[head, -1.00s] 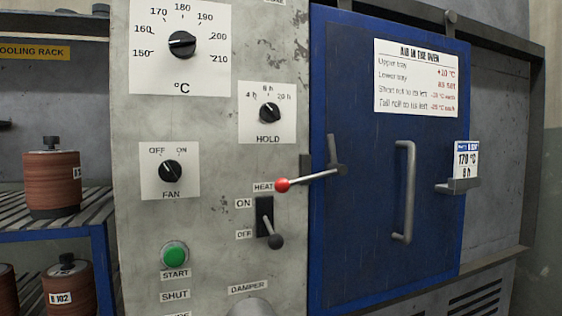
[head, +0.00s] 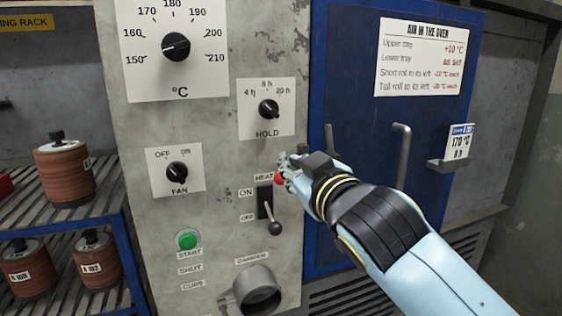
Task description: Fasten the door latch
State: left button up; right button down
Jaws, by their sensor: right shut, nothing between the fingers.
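The blue oven door (head: 350,60) sits against the grey control panel and looks closed. Its latch lever ends in a red ball (head: 279,178), seen at the panel's right edge just right of the HEAT switch. My right gripper (head: 287,168) is shut at the ball, with nothing held between its fingers; I cannot tell whether it touches the ball. My gripper and wrist hide most of the lever and its pivot. The door's vertical handle (head: 402,155) shows behind my forearm, its lower part hidden. My left gripper is not in view.
The HEAT switch (head: 265,203) with its dark lever (head: 275,228) is close below left of my gripper. HOLD knob (head: 268,109), FAN knob (head: 177,173) and green START button (head: 187,239) are on the panel. A card holder (head: 448,164) juts from the door's right. Rolls stand on the left rack (head: 100,210).

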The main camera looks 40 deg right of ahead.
dwell(0.3)
jog(key=p, duration=0.1)
send_over(277, 176)
jog(key=s+a, duration=0.2)
jog(key=shift+d+f, duration=0.25)
jog(key=shift+f, duration=0.45)
jog(key=shift+d+f, duration=0.3)
jog(key=shift+f, duration=0.4)
jog(key=shift+d+f, duration=0.25)
jog(key=shift+f, duration=0.45)
jog(key=shift+f, duration=0.1)
jog(key=shift+f+n+b, duration=1)
jog(key=shift+f+b, duration=0.3)
jog(key=shift+f, duration=0.15)
jog(key=s+d+f+n+b, duration=0.2)
jog(key=d+f+n+b, duration=0.9)
jog(key=f+n+b, duration=0.1)
jog(key=shift+s+d+f+n+t, duration=0.15)
jog(key=shift+s+f+n+t, duration=0.2)
jog(key=shift+f+n, duration=0.6)
